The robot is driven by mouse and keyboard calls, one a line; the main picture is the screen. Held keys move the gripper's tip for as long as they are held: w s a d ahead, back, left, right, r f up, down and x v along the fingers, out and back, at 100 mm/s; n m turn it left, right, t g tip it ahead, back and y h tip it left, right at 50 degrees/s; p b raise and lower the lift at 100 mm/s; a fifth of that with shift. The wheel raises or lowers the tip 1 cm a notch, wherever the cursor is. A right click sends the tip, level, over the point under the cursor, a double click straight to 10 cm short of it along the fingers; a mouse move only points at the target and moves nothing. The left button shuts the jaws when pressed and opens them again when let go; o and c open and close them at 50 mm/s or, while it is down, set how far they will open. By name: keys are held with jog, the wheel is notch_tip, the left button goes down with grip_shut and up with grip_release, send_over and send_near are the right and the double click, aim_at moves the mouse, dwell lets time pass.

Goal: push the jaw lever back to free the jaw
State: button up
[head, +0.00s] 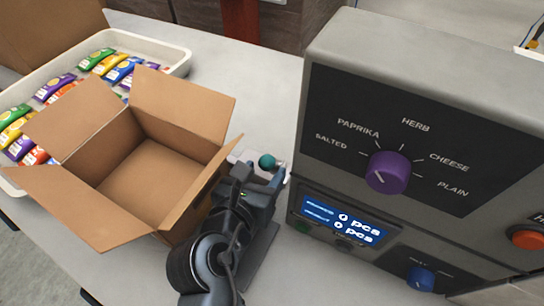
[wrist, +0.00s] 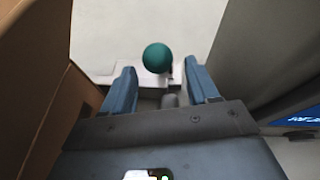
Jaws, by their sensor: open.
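The jaw lever shows as a dark green ball knob (head: 267,161) on a pale block (head: 243,157), between the cardboard box and the grey machine. In the wrist view the knob (wrist: 158,57) sits just beyond my fingertips, roughly centred between them. My gripper (head: 271,175) is open, with its two blue fingers apart and nothing held between them. It also shows in the wrist view (wrist: 160,80). A short grey rounded piece (wrist: 170,100) lies between the fingers, lower down. Most of the lever's shaft and the jaw are hidden by my gripper. I cannot tell whether a finger touches the knob.
An empty open cardboard box (head: 150,180) stands close on the left of my gripper. The grey machine (head: 420,60) with a purple dial (head: 388,172) and display (head: 343,217) stands close on the right. A white tray (head: 178,68) of colourful packets lies behind the box. Table beyond the knob is clear.

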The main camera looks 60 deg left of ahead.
jog(key=shift+x, duration=2.45)
grip_shut()
